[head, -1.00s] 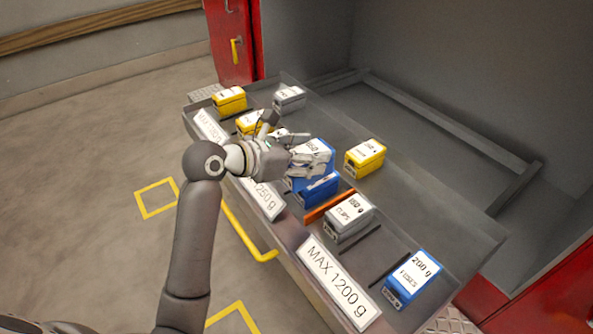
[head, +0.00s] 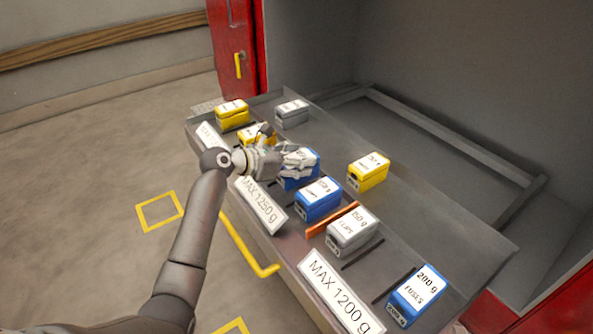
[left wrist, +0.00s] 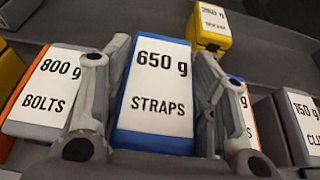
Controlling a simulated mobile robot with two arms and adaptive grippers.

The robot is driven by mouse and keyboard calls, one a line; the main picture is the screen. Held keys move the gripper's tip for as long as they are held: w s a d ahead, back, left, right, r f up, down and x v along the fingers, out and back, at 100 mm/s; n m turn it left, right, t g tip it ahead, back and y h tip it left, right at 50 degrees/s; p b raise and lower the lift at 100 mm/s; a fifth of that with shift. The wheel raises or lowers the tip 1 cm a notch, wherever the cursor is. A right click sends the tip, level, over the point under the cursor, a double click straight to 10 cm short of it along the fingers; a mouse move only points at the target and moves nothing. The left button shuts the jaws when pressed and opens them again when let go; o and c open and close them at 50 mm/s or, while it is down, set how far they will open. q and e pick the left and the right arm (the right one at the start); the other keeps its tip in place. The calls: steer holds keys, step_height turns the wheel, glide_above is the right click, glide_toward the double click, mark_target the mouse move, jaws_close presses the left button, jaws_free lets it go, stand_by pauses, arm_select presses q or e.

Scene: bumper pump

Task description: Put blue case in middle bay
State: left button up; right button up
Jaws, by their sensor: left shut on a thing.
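My left gripper (head: 298,160) is shut on a blue case (head: 297,183) over the middle bay behind the MAX 1250 g label (head: 262,205). In the left wrist view this case (left wrist: 157,100) reads 650 g STRAPS, with a finger on each side. I cannot tell if it touches the bay floor. Another blue case (head: 319,199) stands just to its right, beside the orange divider (head: 332,219). An 800 g BOLTS case (left wrist: 45,92) is to its left in the left wrist view. My right gripper is not in view.
A grey case (head: 352,232) and a blue FUSES case (head: 418,296) stand in the right bay. Yellow cases (head: 232,115) and a grey case (head: 291,114) are at the left. A yellow case (head: 368,172) stands farther back. The tray's back right is bare.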

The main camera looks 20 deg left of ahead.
arm_select(q)
steer(key=shift+w+a+f, duration=0.1)
steer(key=shift+w+a, duration=0.05)
steer(key=shift+w, duration=0.05)
steer(key=shift+w+f, duration=0.1)
steer(key=shift+f, duration=1.5)
steer(key=shift+f, duration=0.1)
steer(key=o, duration=1.6)
steer(key=shift+f, duration=0.15)
steer(key=shift+c, duration=0.2)
steer(key=v, duration=1.2)
